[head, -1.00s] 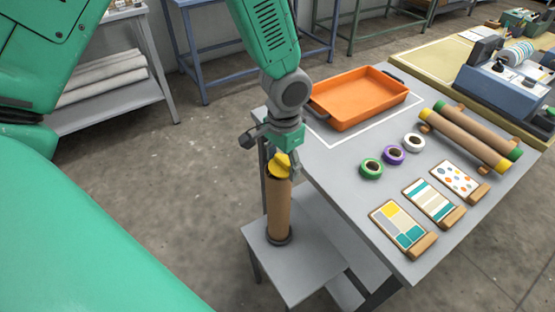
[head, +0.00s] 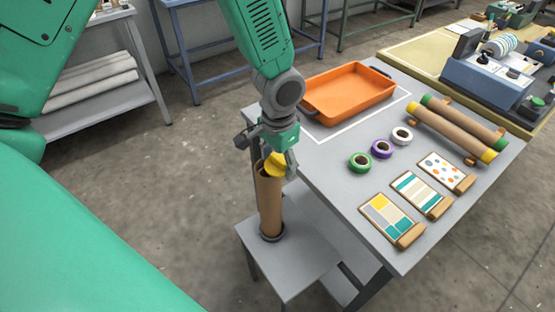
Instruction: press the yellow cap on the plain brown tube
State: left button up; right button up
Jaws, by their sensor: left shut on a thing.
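The plain brown tube (head: 270,207) stands in a dark ring holder on a low grey stand. It leans slightly, and its dark open mouth shows at the top left. My left gripper (head: 277,160) is above the tube, shut on the yellow cap (head: 275,166). The cap is tilted and sits at the right side of the tube's mouth, not square over it. Whether cap and rim touch is hard to tell, as the gripper hides part of them. My right gripper is not in view.
The grey table (head: 330,165) to the right holds an orange tray (head: 348,93), three tape rolls (head: 381,149), patterned cards (head: 392,218) and two capped tubes (head: 455,130). The low stand (head: 290,265) has bare top around the holder. A blue machine (head: 495,75) is at the far right.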

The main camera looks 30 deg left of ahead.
aim_at(267, 160)
pick_arm(q)
jog(key=shift+a+f, duration=0.1)
jog(key=shift+a, duration=0.4)
jog(key=shift+a+f, duration=0.2)
jog(key=shift+a, duration=0.8)
jog(key=shift+d+r, duration=0.1)
jog(key=shift+d, duration=0.55)
jog(key=shift+a, duration=0.65)
jog(key=shift+a+f, duration=0.3)
jog(key=shift+a, duration=0.45)
jog(key=shift+d+r, duration=0.1)
jog(key=shift+d, duration=0.25)
jog(key=shift+a, duration=0.55)
jog(key=shift+d+f, duration=0.3)
jog(key=shift+d, duration=0.65)
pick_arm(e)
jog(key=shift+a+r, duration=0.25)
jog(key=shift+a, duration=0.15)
pick_arm(q)
jog(key=shift+f, duration=0.1)
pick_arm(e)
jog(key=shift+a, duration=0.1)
